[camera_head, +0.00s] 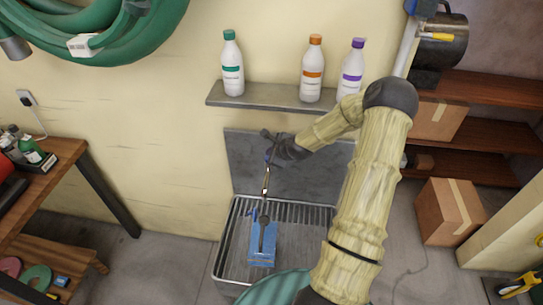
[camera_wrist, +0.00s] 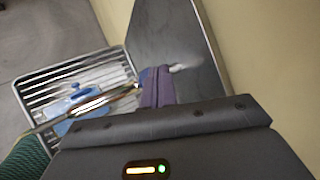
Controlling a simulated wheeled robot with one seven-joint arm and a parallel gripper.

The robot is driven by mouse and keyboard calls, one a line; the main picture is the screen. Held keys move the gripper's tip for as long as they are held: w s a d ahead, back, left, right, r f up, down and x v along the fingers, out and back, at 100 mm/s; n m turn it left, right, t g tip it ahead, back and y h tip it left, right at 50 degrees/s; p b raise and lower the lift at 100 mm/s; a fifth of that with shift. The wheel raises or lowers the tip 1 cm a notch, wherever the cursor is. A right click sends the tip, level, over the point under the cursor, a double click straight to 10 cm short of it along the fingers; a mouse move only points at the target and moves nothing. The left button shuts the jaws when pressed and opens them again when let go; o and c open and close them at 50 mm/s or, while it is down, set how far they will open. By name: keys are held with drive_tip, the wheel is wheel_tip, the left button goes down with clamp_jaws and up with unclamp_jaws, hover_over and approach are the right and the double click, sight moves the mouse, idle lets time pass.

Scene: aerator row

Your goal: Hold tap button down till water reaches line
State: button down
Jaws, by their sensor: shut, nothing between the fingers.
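My gripper (camera_head: 268,156) is at the upper end of the tap (camera_head: 266,182), in front of the grey back panel. In the wrist view its purple fingers (camera_wrist: 155,88) are shut and empty, right by the tap's metal body (camera_wrist: 88,106). They hide the button, so I cannot tell whether they touch or press it. A blue container (camera_head: 262,254) stands on the slatted basin below the tap; it also shows in the wrist view (camera_wrist: 72,102), partly behind the spout. The water level and the line cannot be made out.
The metal basin (camera_head: 226,268) has bare slats around the container. A wall shelf (camera_head: 262,97) above holds white bottles with green (camera_head: 232,70), orange (camera_head: 312,75) and purple (camera_head: 351,72) caps. A wooden bench (camera_head: 62,160) stands left; a cardboard box (camera_head: 450,212) sits right.

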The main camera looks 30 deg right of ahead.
drive_tip(key=shift+r, duration=0.25)
drive_tip(key=shift+r+p, duration=1.85)
drive_tip(key=shift+r, duration=0.65)
